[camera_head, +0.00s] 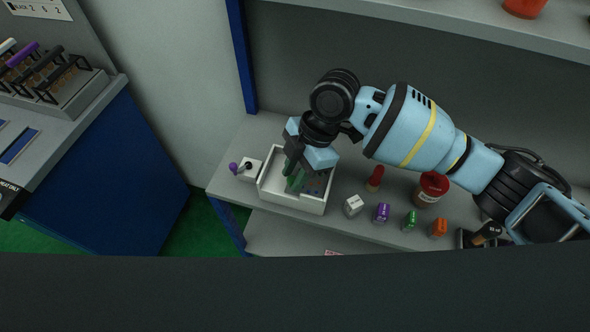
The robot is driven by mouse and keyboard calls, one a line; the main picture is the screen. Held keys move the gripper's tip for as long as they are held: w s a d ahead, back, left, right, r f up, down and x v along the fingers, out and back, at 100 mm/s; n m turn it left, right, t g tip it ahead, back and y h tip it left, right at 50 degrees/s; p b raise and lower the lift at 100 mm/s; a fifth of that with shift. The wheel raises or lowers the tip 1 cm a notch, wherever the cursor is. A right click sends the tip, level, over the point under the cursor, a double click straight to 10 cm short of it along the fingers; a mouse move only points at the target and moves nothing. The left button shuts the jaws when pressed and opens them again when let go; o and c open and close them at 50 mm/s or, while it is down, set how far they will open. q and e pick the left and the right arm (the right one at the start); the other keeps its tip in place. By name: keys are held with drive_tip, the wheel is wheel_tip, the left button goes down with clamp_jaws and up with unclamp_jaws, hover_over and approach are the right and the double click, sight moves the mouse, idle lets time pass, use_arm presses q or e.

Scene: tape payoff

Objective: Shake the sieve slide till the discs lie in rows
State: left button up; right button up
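A white open-topped tray (284,197) stands on the grey shelf. A dark plate with small holes (316,186) shows inside its right part; I take it for the sieve slide. My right gripper (293,172) reaches down into the tray from above. Green pieces show at its fingertips, and I cannot tell whether they belong to the fingers or to something between them. The gripper and wrist hide much of the tray's inside. No discs can be made out. My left gripper is not in view.
A white block with a purple knob (233,168) sits left of the tray. To the right stand a white cube (353,206), purple (382,213), green (410,220) and orange (439,228) small items, and a red-lidded jar (431,188). A blue post (242,55) rises behind.

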clamp_jaws()
drive_tip(key=shift+w+a, duration=0.25)
drive_tip(key=shift+a, duration=0.45)
drive_tip(key=shift+w+a, duration=0.2)
drive_tip(key=shift+a, duration=0.45)
unclamp_jaws()
drive_tip(key=v, duration=0.8)
drive_tip(key=shift+f, duration=0.1)
